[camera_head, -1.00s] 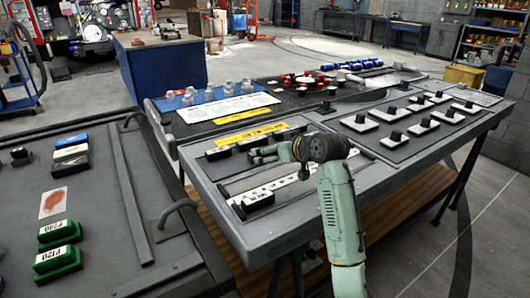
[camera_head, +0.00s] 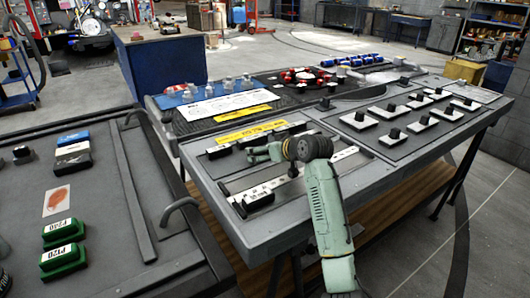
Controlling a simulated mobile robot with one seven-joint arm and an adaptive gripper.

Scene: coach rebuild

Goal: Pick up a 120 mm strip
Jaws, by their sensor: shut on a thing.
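My gripper (camera_head: 256,153) is at the left front of a grey slanted bench panel (camera_head: 350,178), pointing left. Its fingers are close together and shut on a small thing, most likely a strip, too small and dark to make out. Just behind the fingers is a row of black strips (camera_head: 249,141) under a yellow label (camera_head: 250,132). My wrist hides part of the panel.
Several white plates with black knobs (camera_head: 391,113) fill the panel's right side. A grey rail and handle (camera_head: 178,211) edge the left bench, which holds green blocks (camera_head: 62,257). Red parts (camera_head: 300,76) and clear pieces (camera_head: 208,90) stand behind the panel.

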